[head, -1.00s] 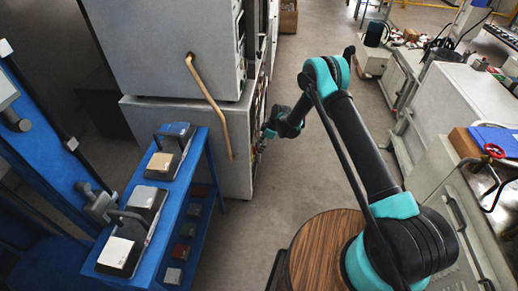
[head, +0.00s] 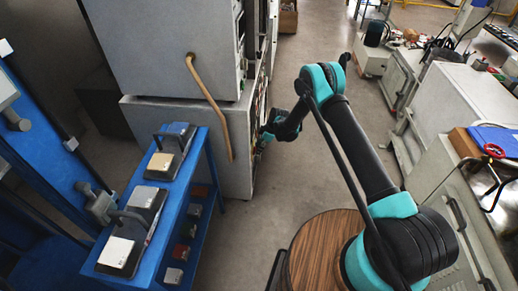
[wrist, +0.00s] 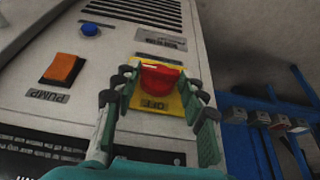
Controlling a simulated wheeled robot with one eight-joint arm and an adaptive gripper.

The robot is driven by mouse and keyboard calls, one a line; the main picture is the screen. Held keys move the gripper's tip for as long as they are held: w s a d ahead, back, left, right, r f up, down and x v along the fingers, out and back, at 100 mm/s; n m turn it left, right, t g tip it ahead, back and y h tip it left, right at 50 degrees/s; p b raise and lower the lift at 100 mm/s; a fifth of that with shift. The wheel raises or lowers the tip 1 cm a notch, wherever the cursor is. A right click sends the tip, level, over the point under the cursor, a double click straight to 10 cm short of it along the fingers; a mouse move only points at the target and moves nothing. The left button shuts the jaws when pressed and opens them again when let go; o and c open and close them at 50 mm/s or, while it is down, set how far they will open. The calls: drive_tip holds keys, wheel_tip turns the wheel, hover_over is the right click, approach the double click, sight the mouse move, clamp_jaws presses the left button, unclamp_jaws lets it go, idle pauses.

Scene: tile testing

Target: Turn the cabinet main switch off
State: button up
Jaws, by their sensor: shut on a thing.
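The main switch is a red knob (wrist: 160,78) on a yellow plate (wrist: 143,101) with an upside-down "OFF" label, on the light grey cabinet panel in the wrist view. My gripper (wrist: 160,88) has one finger on each side of the knob and is shut on it. In the head view my gripper (head: 262,141) is at the front of the grey cabinet (head: 175,125), and the knob cannot be made out there. The knob's exact turned position is hard to tell.
An orange PUMP rocker (wrist: 63,69) and a blue button (wrist: 90,29) sit left of the knob. A blue rack (head: 180,205) with tile devices stands left of the arm in the head view.

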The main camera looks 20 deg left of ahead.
drive_tip(key=shift+s+d+f+n+t+y, duration=0.1)
drive_tip(key=shift+s+n+t+y, duration=0.2)
drive_tip(key=shift+t, duration=0.75)
drive_tip(key=shift+s+d+n+t+y, duration=0.1)
drive_tip(key=shift+s+n+t+y, duration=0.15)
drive_tip(key=shift+t, duration=0.8)
drive_tip(key=o, duration=1.2)
drive_tip(key=shift+c, duration=0.2)
drive_tip(key=v, duration=1.2)
drive_tip(key=shift+w, duration=0.15)
